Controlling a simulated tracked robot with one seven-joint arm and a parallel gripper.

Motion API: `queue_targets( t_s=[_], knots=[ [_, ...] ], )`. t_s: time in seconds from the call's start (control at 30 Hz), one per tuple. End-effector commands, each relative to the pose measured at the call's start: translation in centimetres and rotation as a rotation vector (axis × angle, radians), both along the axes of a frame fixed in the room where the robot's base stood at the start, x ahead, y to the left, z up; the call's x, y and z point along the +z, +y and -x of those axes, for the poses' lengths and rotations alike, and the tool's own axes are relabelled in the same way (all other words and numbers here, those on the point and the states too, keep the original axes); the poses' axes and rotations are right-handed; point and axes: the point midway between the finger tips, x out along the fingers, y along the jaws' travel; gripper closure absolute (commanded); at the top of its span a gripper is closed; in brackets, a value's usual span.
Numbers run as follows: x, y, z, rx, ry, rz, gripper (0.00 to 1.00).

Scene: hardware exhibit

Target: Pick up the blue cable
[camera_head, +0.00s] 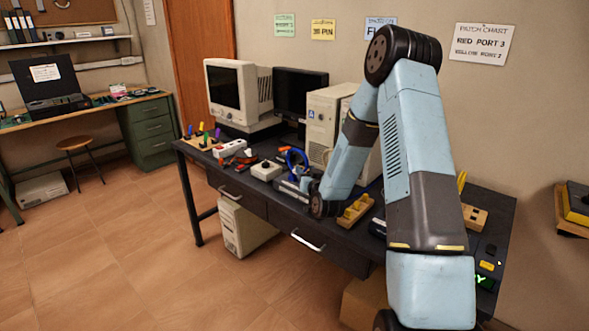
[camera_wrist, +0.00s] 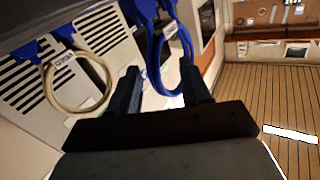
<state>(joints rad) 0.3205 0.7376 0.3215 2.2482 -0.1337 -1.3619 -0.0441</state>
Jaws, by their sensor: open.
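The blue cable (camera_head: 297,158) forms a loop on the dark desk, left of the beige computer tower, in the head view. In the wrist view, the blue cable (camera_wrist: 157,50) hangs as a loop with a small white label. My gripper (camera_wrist: 162,82) is open, with its two dark fingers apart. The loop's lower bend shows in the gap, nearer the right finger; I cannot tell whether it touches. In the head view, my gripper (camera_head: 293,186) is small and low at the desk's front, close to the cable, partly hidden by my arm.
A pale cable (camera_wrist: 105,85) with blue plugs is left of the fingers in the wrist view. A white box (camera_head: 266,170), a power strip (camera_head: 230,148) and a wooden block (camera_head: 355,210) are nearby on the desk. The beige tower (camera_head: 322,115) stands behind. Floor in front is clear.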

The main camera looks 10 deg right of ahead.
Motion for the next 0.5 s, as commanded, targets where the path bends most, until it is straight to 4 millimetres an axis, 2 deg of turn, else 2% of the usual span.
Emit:
queue_targets(
  t_s=[0.3,0.5],
  knots=[
    [-0.1,-0.2,-4.0,0.001,-0.002,-0.001,0.53],
    [-0.2,-0.2,-4.6,0.001,0.001,-0.001,0.53]
  ],
)
